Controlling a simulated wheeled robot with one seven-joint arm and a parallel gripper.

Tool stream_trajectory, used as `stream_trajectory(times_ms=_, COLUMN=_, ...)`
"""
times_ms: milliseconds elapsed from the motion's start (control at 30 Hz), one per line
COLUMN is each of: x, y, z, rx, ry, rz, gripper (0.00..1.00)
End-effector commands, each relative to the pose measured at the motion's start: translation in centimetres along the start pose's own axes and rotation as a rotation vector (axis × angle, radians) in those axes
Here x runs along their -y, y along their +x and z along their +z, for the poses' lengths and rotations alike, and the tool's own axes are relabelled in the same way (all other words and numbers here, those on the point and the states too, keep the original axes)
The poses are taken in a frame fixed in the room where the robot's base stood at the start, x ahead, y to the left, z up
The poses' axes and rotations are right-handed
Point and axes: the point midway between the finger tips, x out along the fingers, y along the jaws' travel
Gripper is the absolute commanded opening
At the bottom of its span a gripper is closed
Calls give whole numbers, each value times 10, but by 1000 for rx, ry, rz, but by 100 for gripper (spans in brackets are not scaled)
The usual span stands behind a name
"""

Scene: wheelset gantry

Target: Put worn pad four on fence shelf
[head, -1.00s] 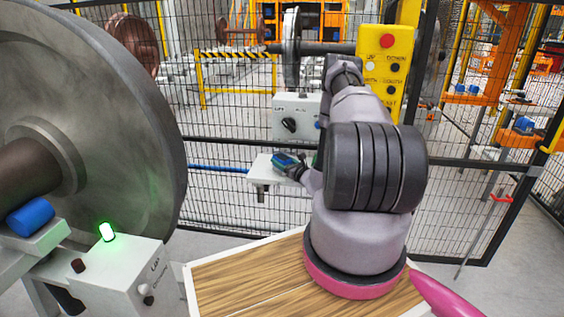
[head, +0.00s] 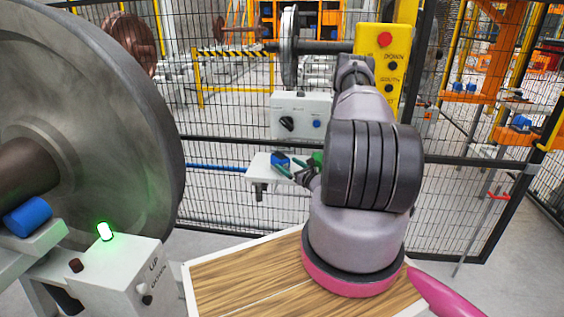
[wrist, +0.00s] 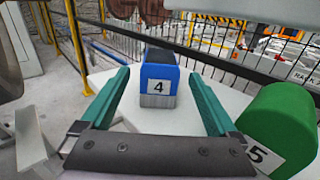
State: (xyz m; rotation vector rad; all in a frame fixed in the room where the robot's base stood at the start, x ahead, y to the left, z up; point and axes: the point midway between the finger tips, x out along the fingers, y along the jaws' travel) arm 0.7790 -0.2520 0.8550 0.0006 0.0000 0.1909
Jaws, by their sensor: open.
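Worn pad four (wrist: 158,77) is a blue block with a white label "4" and a grey lower part. It stands on the white fence shelf (wrist: 121,124) in the wrist view. In the head view the pad (head: 280,160) sits on the shelf (head: 262,177) at the fence. My gripper (wrist: 159,88) is open, its green fingers on either side of the pad with gaps showing. In the head view my gripper (head: 292,169) is beside the pad, partly hidden by my arm.
A green rounded object (wrist: 278,128) with a label "5" is on the right of the shelf. The mesh fence (head: 220,215) stands behind. A grey control box (head: 300,116) hangs above the shelf. A large wheel (head: 95,110) fills the left.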

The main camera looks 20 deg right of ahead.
Motion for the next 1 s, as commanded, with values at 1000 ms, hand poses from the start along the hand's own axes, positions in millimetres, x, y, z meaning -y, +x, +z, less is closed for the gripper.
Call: stream_trajectory(times_ms=1000, x=-124, y=-17, z=201, rx=107, ry=-276, rz=681, gripper=95)
